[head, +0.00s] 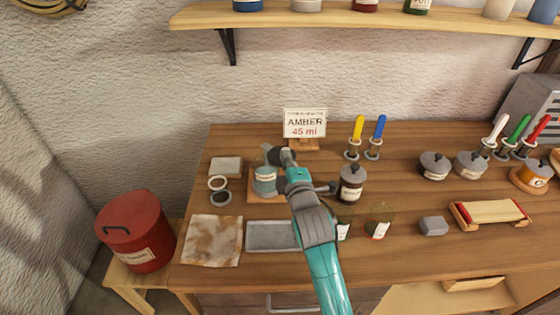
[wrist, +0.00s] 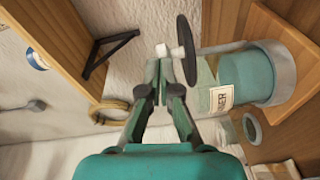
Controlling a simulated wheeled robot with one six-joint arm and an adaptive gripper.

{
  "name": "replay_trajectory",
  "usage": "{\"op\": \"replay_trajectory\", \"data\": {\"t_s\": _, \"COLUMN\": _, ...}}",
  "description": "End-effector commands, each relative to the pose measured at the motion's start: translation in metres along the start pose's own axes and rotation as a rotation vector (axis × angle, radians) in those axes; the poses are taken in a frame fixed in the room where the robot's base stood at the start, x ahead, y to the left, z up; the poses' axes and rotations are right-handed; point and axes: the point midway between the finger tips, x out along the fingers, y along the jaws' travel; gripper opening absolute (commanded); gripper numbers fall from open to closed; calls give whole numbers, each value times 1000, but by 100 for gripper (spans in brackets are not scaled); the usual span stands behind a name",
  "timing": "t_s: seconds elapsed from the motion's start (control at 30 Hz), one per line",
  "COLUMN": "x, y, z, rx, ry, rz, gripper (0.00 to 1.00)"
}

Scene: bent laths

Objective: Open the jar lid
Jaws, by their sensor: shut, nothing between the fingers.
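The jar (head: 265,181), clear with teal contents and a pale label, stands on a wooden board (head: 254,198) at the left of the bench. In the wrist view the jar (wrist: 247,77) is sideways at the right. A dark disc-shaped lid (wrist: 187,50) with a pale knob (wrist: 162,50) shows nearly edge-on at the jar's mouth. I cannot tell whether it is seated. My gripper (wrist: 165,75) is shut and empty, its tips close to the lid and knob. In the head view my gripper (head: 283,160) hides part of the jar's top.
A sign (head: 304,123) stands behind the jar. A dark-lidded jar (head: 351,183) is close on the right of my arm. A small ringed pot (head: 220,191) is on the left, and a grey tray (head: 271,236) lies in front. A shelf (head: 330,19) runs above.

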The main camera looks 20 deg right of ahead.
Motion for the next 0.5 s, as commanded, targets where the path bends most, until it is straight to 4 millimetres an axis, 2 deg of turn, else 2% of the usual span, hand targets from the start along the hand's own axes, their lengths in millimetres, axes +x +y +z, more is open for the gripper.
{"op": "replay_trajectory", "data": {"t_s": 0.5, "x": 30, "y": 9, "z": 44, "rx": 0, "ry": -1, "rz": 1, "gripper": 0}}
